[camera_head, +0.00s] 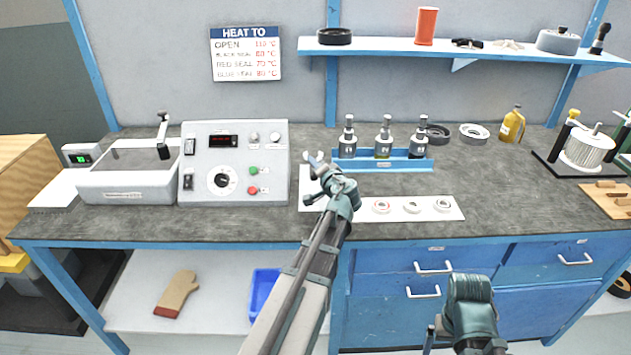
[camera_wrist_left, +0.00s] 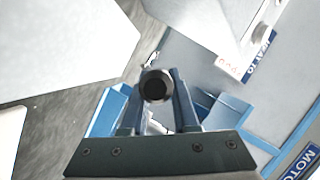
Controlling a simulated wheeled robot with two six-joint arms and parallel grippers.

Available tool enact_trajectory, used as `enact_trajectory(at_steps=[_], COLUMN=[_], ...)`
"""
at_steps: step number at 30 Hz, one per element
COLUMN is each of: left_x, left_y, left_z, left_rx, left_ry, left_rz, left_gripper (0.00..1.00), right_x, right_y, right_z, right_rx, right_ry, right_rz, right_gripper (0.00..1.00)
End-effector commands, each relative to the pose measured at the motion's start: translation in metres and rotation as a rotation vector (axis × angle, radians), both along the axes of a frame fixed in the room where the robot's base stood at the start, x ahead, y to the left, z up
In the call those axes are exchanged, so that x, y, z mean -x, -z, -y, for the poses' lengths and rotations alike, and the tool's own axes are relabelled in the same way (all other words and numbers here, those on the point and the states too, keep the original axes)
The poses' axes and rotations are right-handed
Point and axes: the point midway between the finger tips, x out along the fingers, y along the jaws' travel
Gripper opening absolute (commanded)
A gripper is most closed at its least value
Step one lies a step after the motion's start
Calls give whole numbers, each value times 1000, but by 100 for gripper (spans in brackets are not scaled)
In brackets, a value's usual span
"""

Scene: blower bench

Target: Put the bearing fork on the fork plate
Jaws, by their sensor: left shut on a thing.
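My left gripper (camera_head: 327,182) is above the bench front, shut on a pale metal thing with a two-pronged end, which looks like the bearing fork (camera_head: 314,160). In the left wrist view a round piece with a dark end (camera_wrist_left: 156,85) sits between the two fingers; the rest of it is hidden behind. A white plate (camera_head: 306,198) lies under and beside the gripper, partly hidden by it; I cannot tell whether this is the fork plate. My right arm (camera_head: 470,300) is low in front of the bench, with its fingertips unclear.
A white strip (camera_head: 453,213) with several small rings lies to the right. A control box (camera_head: 240,190) and a grey basin (camera_head: 125,192) are on the left.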

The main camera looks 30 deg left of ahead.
Motion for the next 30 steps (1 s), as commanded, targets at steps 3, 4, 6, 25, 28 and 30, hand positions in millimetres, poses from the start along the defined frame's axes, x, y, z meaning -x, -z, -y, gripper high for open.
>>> enact_trajectory(at_steps=[3,4,6,25,28,30], left_x=[0,0,0,0,0,0], left_y=[6,9,17,40,39,39], left_z=[0,0,0,0,0,0], left_rx=[-1,-1,-1,0,0,0], left_ry=[0,0,0,0,0,0], left_rz=[-1,-1,-1,0,0,0], left_gripper=[0,0,0,30,40,40], right_x=[0,0,0,0,0,0], right_y=[6,9,17,40,39,39], right_z=[0,0,0,0,0,0], right_rx=[0,0,0,0,0,0], right_ry=[0,0,0,0,0,0], right_rz=[0,0,0,0,0,0], right_gripper=[95,95,95,95,95,95])
